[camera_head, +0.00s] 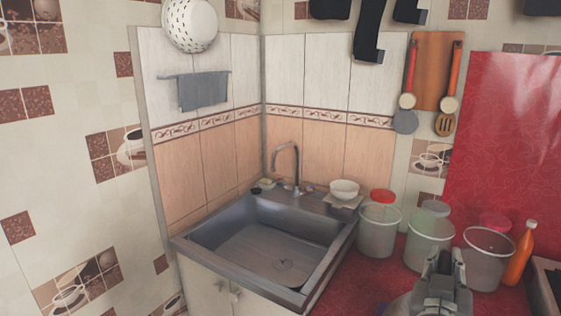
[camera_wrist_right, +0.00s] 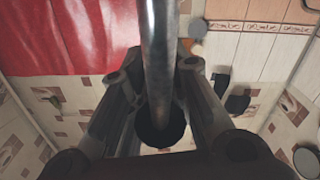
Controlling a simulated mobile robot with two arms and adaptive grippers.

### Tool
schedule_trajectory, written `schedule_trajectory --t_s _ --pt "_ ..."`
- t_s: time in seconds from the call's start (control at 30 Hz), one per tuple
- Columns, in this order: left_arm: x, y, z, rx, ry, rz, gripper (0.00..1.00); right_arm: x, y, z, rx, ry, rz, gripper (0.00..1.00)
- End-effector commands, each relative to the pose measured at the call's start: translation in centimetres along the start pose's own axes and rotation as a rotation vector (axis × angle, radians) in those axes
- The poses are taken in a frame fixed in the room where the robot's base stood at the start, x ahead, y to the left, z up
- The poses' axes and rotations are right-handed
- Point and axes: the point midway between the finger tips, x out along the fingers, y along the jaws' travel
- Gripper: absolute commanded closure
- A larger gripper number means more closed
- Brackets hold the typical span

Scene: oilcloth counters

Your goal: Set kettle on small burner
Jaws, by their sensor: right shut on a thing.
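My right gripper (camera_head: 445,272) is at the bottom of the head view, in front of the plastic buckets. It is shut on a metal bar that looks like the kettle's handle (camera_wrist_right: 158,60), which runs between the fingers in the right wrist view. A grey rounded shape below the gripper in the head view seems to be part of the kettle, mostly cut off by the frame. A corner of the stove (camera_head: 545,285) shows at the right edge; the small burner is not visible. My left gripper is out of view.
Several lidded buckets (camera_head: 429,243) and an orange bottle (camera_head: 520,257) stand on the red counter (camera_head: 385,272) behind my right gripper. A metal sink (camera_head: 270,250) with a faucet is to the left. A white bowl (camera_head: 344,189) sits at its corner.

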Motion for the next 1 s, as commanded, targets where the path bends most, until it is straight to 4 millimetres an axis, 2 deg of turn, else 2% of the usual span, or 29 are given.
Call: schedule_trajectory --t_s 0.07,0.37,0.57,0.8,1.0 --pt "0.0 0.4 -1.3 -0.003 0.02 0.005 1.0 -0.1 -0.2 0.2 0.001 0.007 -0.012 1.0" --pt "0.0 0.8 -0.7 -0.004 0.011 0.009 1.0 -0.8 -2.0 2.4 0.001 0.024 -0.105 1.0" --pt "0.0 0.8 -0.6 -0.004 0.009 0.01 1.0 -1.8 -3.6 4.6 0.0 0.041 -0.195 1.0" --pt "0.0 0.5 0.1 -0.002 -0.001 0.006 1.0 -4.9 -6.4 8.8 -0.003 0.073 -0.372 1.0" --pt "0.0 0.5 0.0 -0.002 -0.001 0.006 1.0 -7.5 -7.8 11.2 0.0 0.1 -0.487 1.0"
